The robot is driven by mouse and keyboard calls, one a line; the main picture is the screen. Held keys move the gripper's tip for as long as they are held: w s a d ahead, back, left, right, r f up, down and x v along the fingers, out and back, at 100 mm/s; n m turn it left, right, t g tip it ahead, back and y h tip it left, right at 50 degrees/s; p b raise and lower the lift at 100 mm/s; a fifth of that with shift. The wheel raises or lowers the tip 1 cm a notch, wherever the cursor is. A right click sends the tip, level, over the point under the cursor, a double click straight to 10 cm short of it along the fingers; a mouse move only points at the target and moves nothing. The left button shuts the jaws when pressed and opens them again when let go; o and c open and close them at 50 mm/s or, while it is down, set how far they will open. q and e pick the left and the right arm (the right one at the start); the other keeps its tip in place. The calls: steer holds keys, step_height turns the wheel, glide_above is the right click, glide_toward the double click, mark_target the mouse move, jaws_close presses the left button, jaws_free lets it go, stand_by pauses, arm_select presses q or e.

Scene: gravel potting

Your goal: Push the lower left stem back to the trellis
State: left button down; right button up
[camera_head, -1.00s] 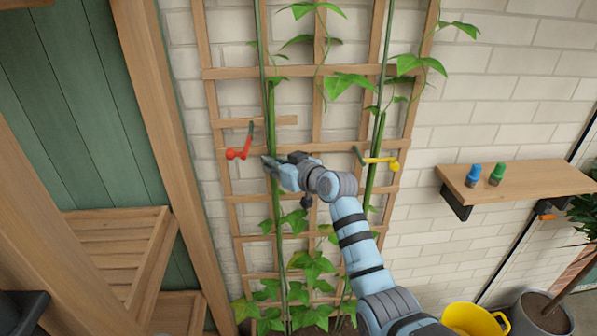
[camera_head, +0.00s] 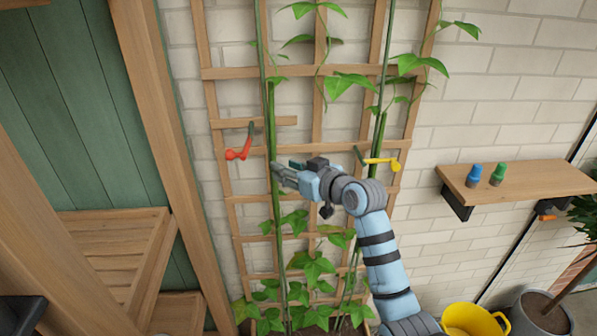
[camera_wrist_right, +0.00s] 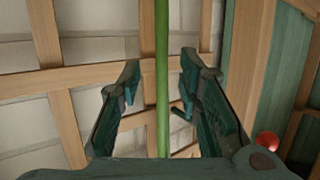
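The left green stem (camera_head: 270,120) runs upright along the left side of the wooden trellis (camera_head: 318,125). Its lower part goes down into leaves at the bottom. I cannot tell how far it stands off the slats. My right gripper (camera_head: 277,170) is at the stem's mid height, just right of it in the head view. In the right wrist view the gripper (camera_wrist_right: 160,72) is open, and the stem (camera_wrist_right: 162,115) passes between its two fingers. A red clip (camera_head: 238,153) is on the left, just above the gripper. My left gripper is not in view.
A yellow clip (camera_head: 382,163) is by the right stem (camera_head: 379,130). A wooden shelf (camera_head: 525,180) with blue and green clips is on the right wall. A yellow bucket (camera_head: 470,318) stands below. A wooden post (camera_head: 150,130) stands left of the trellis.

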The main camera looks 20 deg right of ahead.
steer(key=v, duration=0.5)
steer(key=shift+s+d, duration=0.1)
steer(key=shift+s, duration=0.05)
